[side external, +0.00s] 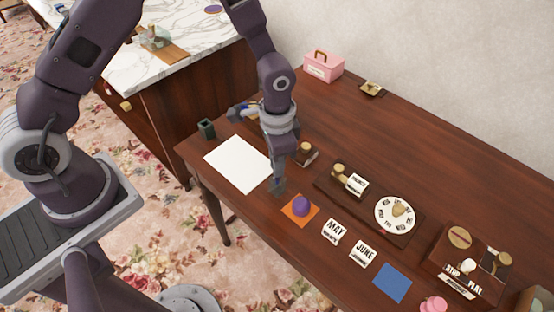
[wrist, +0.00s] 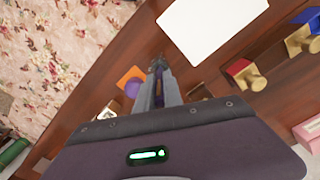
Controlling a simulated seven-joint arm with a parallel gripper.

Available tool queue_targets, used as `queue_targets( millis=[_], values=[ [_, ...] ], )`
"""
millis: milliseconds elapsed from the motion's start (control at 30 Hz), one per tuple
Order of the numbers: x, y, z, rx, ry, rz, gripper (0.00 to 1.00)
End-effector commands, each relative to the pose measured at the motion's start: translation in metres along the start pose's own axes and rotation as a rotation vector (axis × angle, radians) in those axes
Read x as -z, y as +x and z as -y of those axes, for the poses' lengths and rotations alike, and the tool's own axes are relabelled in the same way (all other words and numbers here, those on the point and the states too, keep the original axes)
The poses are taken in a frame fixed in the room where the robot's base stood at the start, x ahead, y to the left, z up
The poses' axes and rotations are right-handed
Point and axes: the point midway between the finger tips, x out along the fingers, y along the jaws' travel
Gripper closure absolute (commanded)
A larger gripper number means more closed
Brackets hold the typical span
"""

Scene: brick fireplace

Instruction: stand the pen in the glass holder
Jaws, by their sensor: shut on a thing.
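My gripper (side external: 279,185) points down over the dark wooden table, just right of the white paper (side external: 238,164) and left of the purple dome on its orange square. In the wrist view my gripper (wrist: 158,66) has its fingers close together around a thin dark and gold strip, which looks like the pen (wrist: 159,92). The fingers hide most of it, and its tip is unclear. A small dark green, open-topped cup, which looks like the glass holder (side external: 207,129), stands upright near the table's left edge, beyond the paper and apart from my gripper. I cannot make it out in the wrist view.
The purple dome (side external: 300,204) and cards marked MAY (side external: 334,231) and JUNE (side external: 362,254) lie along the front. A wooden tray with a round white dial (side external: 396,213) is to the right. A pink box (side external: 323,66) stands at the back. The back middle is clear.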

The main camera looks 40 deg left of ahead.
Motion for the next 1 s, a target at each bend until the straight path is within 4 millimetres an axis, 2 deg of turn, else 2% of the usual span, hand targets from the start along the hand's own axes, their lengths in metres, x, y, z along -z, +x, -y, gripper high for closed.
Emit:
queue_targets(
  millis=[1000],
  values=[
    [0.000,0.026,0.000,0.000,0.000,0.000,1.00]
  ],
)
